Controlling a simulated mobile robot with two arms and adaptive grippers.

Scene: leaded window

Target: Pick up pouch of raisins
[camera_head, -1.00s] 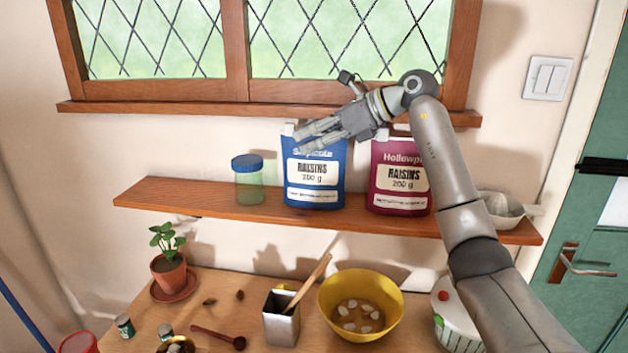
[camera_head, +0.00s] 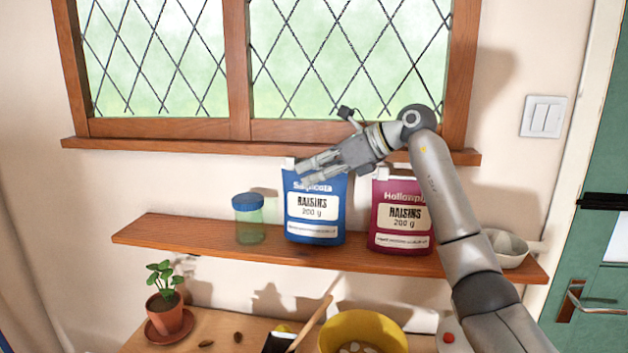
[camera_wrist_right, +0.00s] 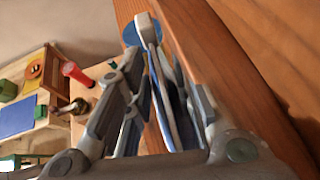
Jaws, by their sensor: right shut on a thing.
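A blue pouch of raisins (camera_head: 315,228) stands upright at the shelf, its label facing me. A maroon pouch of raisins (camera_head: 402,238) stands to its right on the shelf. My right gripper (camera_head: 312,172) is at the top of the blue pouch, its fingers shut on the upper edge and covering part of the brand name. In the right wrist view the thin blue-edged pouch (camera_wrist_right: 161,95) runs between the two fingers. The pouch's bottom is at or very near the shelf; I cannot tell whether they touch. My left gripper is not in view.
The wooden shelf (camera_head: 185,234) also holds a green jar with a blue lid (camera_head: 249,220) on the left and a white bowl (camera_head: 508,247) on the right. The window sill (camera_head: 200,148) is above. Below are a potted plant (camera_head: 165,300) and a yellow bowl (camera_head: 362,330).

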